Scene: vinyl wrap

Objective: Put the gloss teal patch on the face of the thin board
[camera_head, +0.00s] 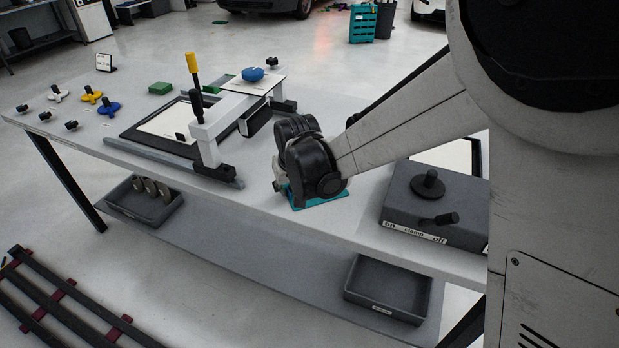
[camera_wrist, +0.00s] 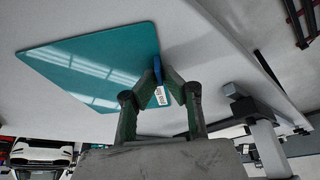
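The gloss teal patch (camera_head: 322,199) is at the table's front edge below my gripper (camera_head: 297,192), which hides much of it. In the wrist view the patch (camera_wrist: 90,65) is a flat, shiny teal sheet. A blue tab (camera_wrist: 157,69) with a white label stands at its edge. My gripper's fingers (camera_wrist: 159,78) close in on both sides of this tab and appear to pinch it. A white board (camera_head: 172,122) lies in a dark frame left of the gantry. Another pale board (camera_head: 458,153) is at the right, partly hidden; I cannot tell which is the thin board.
A white gantry (camera_head: 208,132) with a yellow-topped handle stands left of my gripper. A grey clamp box (camera_head: 425,205) with a black knob is at the right. Small knobs (camera_head: 92,97) and a green block (camera_head: 160,88) sit at the far left. Trays (camera_head: 388,287) are on the lower shelf.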

